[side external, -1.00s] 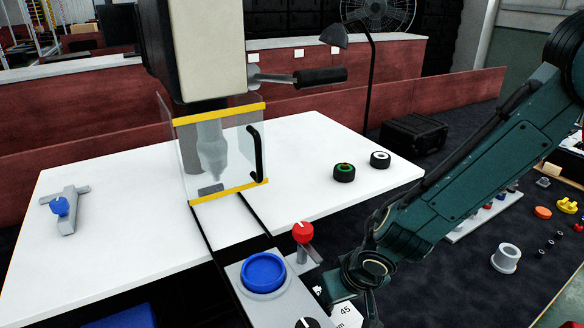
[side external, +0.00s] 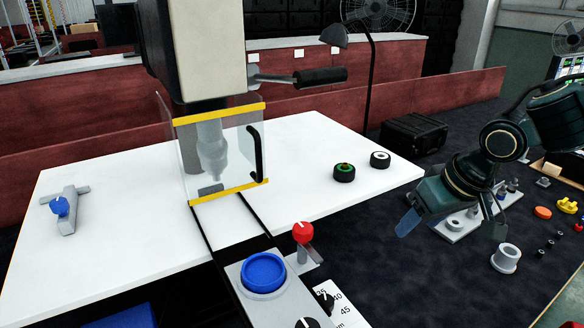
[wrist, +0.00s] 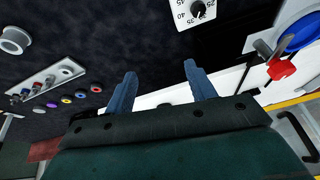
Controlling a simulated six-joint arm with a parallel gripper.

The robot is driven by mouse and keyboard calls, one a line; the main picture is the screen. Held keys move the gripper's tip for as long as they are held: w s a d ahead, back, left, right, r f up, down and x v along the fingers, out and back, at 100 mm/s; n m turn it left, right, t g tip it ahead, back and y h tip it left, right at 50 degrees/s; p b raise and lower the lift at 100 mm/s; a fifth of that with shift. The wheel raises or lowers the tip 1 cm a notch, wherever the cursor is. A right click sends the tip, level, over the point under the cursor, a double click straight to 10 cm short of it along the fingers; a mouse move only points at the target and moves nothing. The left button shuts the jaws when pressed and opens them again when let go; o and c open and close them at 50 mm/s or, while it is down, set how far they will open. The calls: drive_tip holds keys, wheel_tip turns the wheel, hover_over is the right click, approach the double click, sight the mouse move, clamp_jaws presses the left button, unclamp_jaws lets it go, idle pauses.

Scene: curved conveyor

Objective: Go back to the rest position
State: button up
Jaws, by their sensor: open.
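The gripper is open and empty. My arm is folded at the right of the side view.
The white table (side external: 110,225) carries a press with a clear guard (side external: 222,152). A control box with a blue button (side external: 264,272) and red knob (side external: 303,232) stands in front. A grey ring (side external: 506,257) and several small parts lie right.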

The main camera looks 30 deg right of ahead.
drive_tip(key=s+d+r, duration=0.3)
drive_tip(key=s+d, duration=0.1)
drive_tip(key=s, duration=0.3)
drive_tip(key=s+d+r+n+t, duration=0.1)
drive_tip(key=s+d+r, duration=0.2)
drive_tip(key=s, duration=0.3)
drive_tip(key=shift+s+d+r+n, duration=0.3)
drive_tip(key=shift+s+d+r, duration=0.05)
drive_tip(key=shift+r, duration=0.45)
